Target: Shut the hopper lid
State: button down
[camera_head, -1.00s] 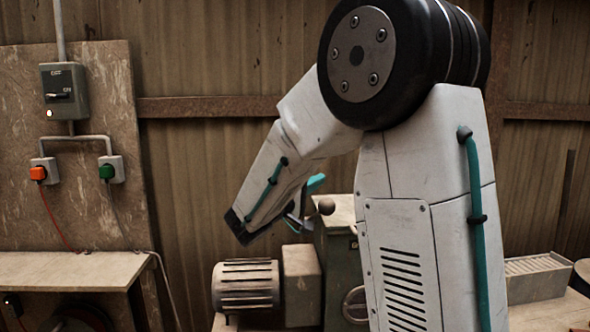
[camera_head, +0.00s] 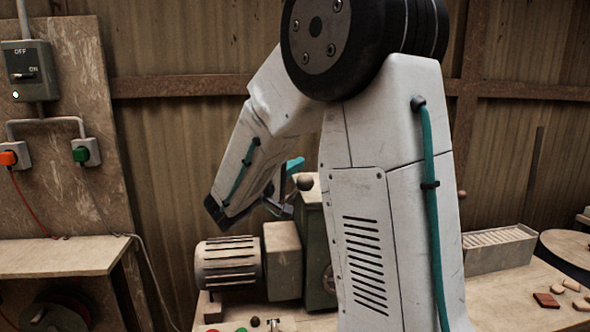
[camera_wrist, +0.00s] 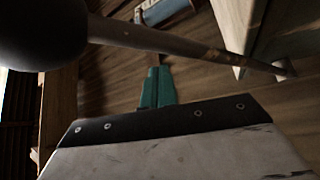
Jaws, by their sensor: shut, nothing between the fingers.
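The green machine body (camera_head: 319,262) stands on the bench, partly hidden behind my arm. A dark ball knob (camera_head: 305,182) shows by its top, close to my gripper (camera_head: 282,208). In the wrist view the knob (camera_wrist: 40,30) is large and near at the upper left, with a rod running right from it to a pale part. My gripper, with teal parts, also shows in the wrist view (camera_wrist: 160,12); it is shut and empty. I cannot tell whether it touches the knob or rod. The hopper lid cannot be made out clearly; my arm hides much of the machine.
A ribbed motor (camera_head: 228,264) and a beige block (camera_head: 282,260) stand left of the machine. A switch box (camera_head: 29,72) hangs on the wall board. A ribbed tray (camera_head: 498,250) and reddish tiles (camera_head: 546,300) lie on the bench at the right.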

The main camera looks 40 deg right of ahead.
notch_tip(320, 180, up, 3)
jog(key=w+a+f, duration=0.4)
jog(key=a+f, duration=0.2)
jog(key=shift+w+a, duration=0.15)
jog(key=shift+a, duration=0.1)
